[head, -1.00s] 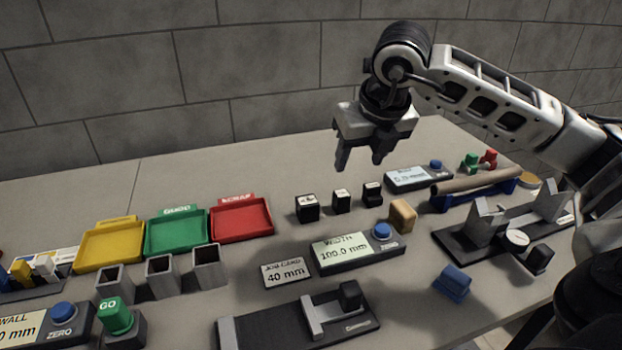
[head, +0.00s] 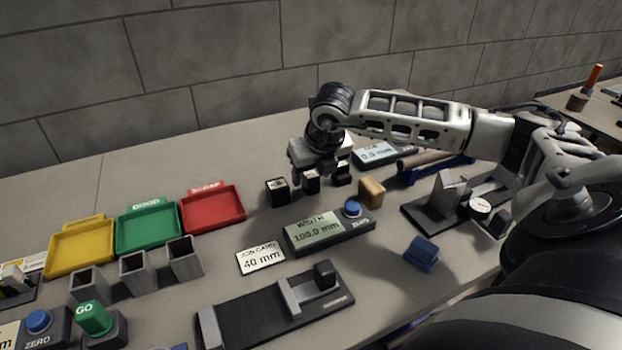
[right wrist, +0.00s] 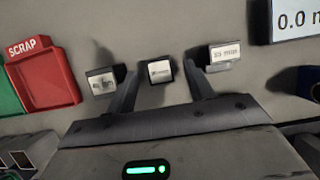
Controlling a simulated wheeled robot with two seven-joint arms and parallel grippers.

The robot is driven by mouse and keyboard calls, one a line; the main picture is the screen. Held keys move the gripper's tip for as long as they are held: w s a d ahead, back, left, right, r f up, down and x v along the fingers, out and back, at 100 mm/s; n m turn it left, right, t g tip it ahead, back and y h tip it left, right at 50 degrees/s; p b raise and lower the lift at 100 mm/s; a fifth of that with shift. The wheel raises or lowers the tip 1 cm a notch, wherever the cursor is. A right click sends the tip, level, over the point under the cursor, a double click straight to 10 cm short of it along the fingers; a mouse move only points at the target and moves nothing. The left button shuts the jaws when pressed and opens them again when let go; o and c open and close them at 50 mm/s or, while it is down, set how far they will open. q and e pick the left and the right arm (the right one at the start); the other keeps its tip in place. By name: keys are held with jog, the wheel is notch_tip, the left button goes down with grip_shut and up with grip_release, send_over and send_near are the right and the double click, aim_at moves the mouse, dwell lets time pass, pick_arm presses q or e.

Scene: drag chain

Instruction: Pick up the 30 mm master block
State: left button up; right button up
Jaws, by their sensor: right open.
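Three small black blocks with pale label tops stand in a row on the bench: a left block (head: 277,191), a middle block (head: 312,184) and a right block (head: 343,178). I cannot read firmly which is the 30 mm master block. My right gripper (head: 311,174) is open and low over the middle block. In the right wrist view its fingers stand on either side of the middle block (right wrist: 160,71), with gaps. The left block (right wrist: 101,82) and right block (right wrist: 223,57) lie outside the fingers. My left gripper is not in view.
A red scrap tray (head: 243,215) lies left of the blocks. A tan block (head: 371,190) and the width display (head: 317,233) are in front, close by. A second display (head: 381,152) stands behind to the right. The bench behind the trays is clear.

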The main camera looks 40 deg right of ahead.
jog(key=shift+x, duration=1.3)
jog(key=shift+w+d+r, duration=0.1)
grip_shut()
